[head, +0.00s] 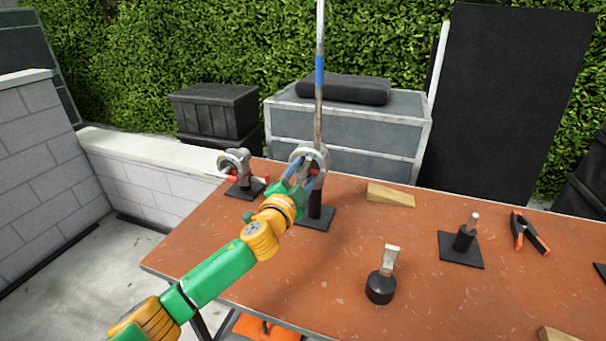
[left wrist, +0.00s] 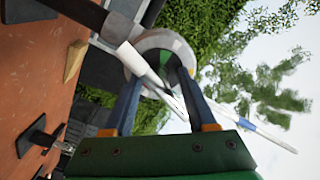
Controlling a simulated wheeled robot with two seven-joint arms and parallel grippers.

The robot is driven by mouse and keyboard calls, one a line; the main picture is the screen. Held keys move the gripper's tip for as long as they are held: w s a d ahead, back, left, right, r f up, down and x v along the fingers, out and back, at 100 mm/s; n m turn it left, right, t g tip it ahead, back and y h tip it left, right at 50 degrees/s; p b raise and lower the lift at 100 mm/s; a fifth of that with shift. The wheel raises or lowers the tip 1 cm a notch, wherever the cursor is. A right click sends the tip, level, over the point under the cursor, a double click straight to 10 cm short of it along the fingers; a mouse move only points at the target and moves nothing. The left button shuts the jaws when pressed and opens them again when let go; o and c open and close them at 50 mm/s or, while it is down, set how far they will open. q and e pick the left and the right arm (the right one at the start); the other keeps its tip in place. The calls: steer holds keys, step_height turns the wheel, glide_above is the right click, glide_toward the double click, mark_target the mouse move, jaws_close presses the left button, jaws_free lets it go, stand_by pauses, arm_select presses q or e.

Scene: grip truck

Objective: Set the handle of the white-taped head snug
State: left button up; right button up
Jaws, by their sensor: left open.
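A round silver grip head (head: 322,158) sits on a black post and flat base on the table, with a tall rod (head: 319,110) rising at it. My left gripper (head: 297,172) is at this head from the front left. In the left wrist view its two blue-grey fingers (left wrist: 160,76) are apart, in front of the round head (left wrist: 178,45). A pale bar (left wrist: 142,64) crosses between or just beyond the fingers; I cannot tell if they touch it. A second silver head (head: 234,160) with red handle parts stands to the left. I cannot make out which head has white tape.
A wooden wedge (head: 390,195), a black post on a square base (head: 463,240), a black knob-like piece with a pale top (head: 381,288) and an orange clamp (head: 529,233) lie to the right. The table (head: 335,255) is clear between them. A low wall (head: 150,165) stands left.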

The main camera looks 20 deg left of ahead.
mark_target(300, 179)
arm_select(q)
steer(key=shift+f, duration=0.1)
jaws_close()
steer(key=shift+f, duration=0.1)
stand_by(1.1)
jaws_free()
steer(key=shift+s+a+b, duration=0.15)
steer(key=shift+s+b, duration=0.4)
steer(key=shift+s, duration=3)
